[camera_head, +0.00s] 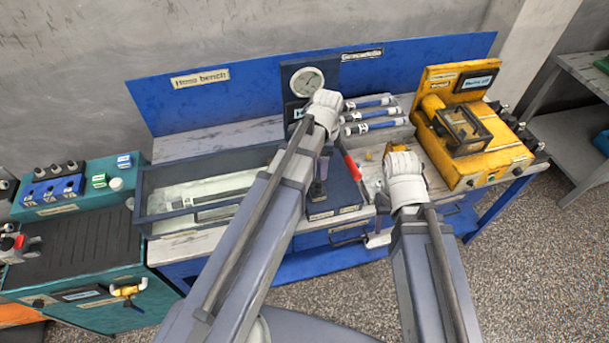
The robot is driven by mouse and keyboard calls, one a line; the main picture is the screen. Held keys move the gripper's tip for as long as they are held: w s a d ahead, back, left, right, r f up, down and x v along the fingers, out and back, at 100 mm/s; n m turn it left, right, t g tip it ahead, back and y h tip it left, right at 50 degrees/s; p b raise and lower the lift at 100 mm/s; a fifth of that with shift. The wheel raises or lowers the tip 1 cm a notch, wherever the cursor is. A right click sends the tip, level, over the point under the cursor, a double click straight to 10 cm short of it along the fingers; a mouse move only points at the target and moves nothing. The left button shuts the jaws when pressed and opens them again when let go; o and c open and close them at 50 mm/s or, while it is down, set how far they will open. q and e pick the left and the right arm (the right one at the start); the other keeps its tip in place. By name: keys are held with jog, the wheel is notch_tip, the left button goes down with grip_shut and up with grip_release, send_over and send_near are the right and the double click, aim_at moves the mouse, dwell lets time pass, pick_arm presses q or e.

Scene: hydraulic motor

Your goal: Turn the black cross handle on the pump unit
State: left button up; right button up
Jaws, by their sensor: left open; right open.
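No black cross handle can be made out clearly. A unit with a round gauge (307,81) and a red lever (351,165) stands at the middle of the bench, largely behind my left arm. My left gripper (318,190) points down in front of this unit, partly hidden by its own arm; it is open and seems empty. My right gripper (379,238) hangs low by the bench's front edge, right of the unit, and is open. I cannot tell whether either gripper touches anything.
A teal cabinet (90,255) with a yellow valve (127,290) stands at left. A dark-framed tray (190,216) lies left of my arms. Blue-and-white cylinders (375,125) lie behind. A yellow machine (475,140) stands at right. The floor at front right is clear.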

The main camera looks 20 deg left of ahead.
aim_at(318, 179)
pick_arm(q)
jog(key=shift+w+a+r+m, duration=0.2)
jog(key=shift+a+m, duration=0.1)
jog(key=shift+a, duration=0.3)
jog(key=shift+f, duration=0.1)
jog(key=shift+d+f, duration=0.1)
notch_tip(318, 179, down, 8)
jog(key=b, duration=0.8)
jog(key=shift+r, duration=0.2)
grip_shut()
